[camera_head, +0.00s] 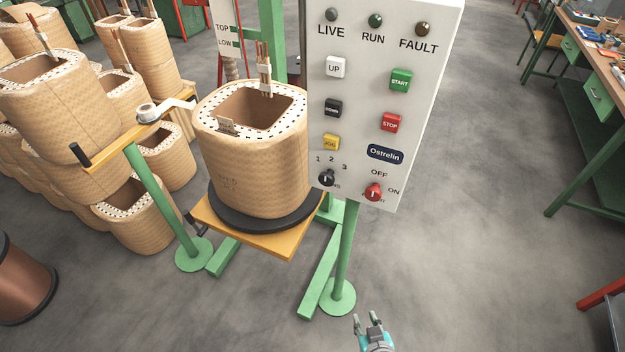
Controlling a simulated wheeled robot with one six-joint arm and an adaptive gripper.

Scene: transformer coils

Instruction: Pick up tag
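No thing is clearly readable as a tag. A small flat, tag-like piece (228,126) sits at the front left of the top rim of a tan wrapped coil (255,170); I cannot tell whether it is the tag. The coil stands upright on a black round turntable (262,222) over a yellow platform. My gripper (366,319) shows at the bottom edge, right of centre, low in front of the stand and well apart from the coil. Its two fingers are spread, with nothing visible between them.
A grey control panel (350,110) on a green post stands right of the coil. A yellow-topped stand (120,140) holds a white tape roll (148,112). Several coils are stacked at left, near a copper drum (20,285). Workbenches line the right; the floor (470,240) between is clear.

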